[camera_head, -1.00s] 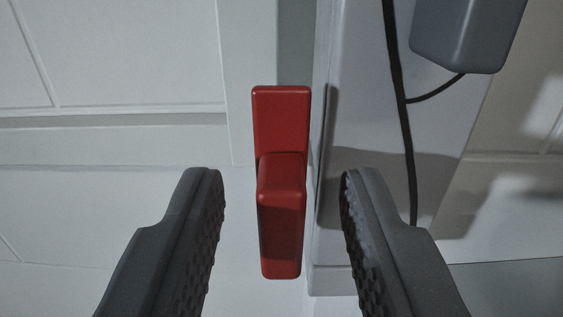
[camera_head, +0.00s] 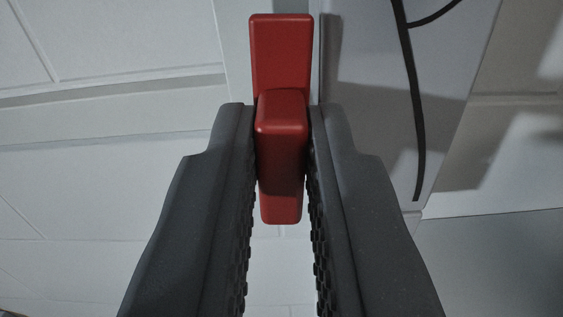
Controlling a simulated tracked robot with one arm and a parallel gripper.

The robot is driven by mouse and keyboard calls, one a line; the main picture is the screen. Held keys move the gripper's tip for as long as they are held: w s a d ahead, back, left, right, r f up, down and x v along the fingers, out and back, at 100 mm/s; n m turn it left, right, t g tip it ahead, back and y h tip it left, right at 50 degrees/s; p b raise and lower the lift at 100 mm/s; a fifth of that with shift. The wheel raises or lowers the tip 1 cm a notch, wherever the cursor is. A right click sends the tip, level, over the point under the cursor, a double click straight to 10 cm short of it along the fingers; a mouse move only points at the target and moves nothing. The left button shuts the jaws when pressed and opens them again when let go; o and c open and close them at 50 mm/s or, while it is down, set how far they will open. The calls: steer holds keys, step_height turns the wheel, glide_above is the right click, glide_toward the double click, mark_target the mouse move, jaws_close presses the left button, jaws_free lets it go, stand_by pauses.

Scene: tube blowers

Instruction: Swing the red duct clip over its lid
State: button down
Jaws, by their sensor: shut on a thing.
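The red duct clip (camera_head: 281,52) is upright in the middle of the head camera view. It has a flat red plate at the top and a raised block lower down that stands out toward me. My gripper (camera_head: 281,125) is shut on the clip's raised block, with one dark ribbed finger against each side. The clip's lower end shows below the block, between the fingers. The lid cannot be told apart from the pale panels behind the clip.
A grey-white housing (camera_head: 360,75) stands right beside the clip. A black cable (camera_head: 413,110) runs down its face. White panelled wall (camera_head: 110,150) fills the left side. A grey surface (camera_head: 500,260) lies at lower right.

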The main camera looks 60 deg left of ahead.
steer(key=m+p, duration=0.1)
steer(key=p, duration=0.3)
steer(key=shift+w+r+m, duration=0.15)
steer(key=shift+r+m, duration=0.2)
steer(key=shift+m, duration=0.05)
steer(key=m+p, duration=0.2)
steer(key=p, duration=0.1)
steer(key=shift+w+d+p, duration=0.1)
steer(key=shift+w+p, duration=0.05)
steer(key=shift+p, duration=0.25)
steer(key=shift+w+d+f+m+p, duration=0.15)
steer(key=shift+f+m+p, duration=0.25)
steer(key=shift+m+p, duration=1.7)
steer(key=shift+w+d+f+m+p, duration=0.15)
steer(key=shift+f+m+p, duration=0.25)
steer(key=shift+m+p, duration=1.7)
steer(key=shift+w+d+f+m+p, duration=0.15)
steer(key=shift+f+m+p, duration=0.25)
steer(key=shift+m+p, duration=1.7)
steer(key=shift+f+m+b, duration=0.1)
steer(key=shift+m+b, duration=0.35)
steer(key=shift+m, duration=0.05)
steer(key=c, duration=1.4)
jaws_free()
steer(key=shift+w+f, duration=0.1)
steer(key=shift+c, duration=0.2)
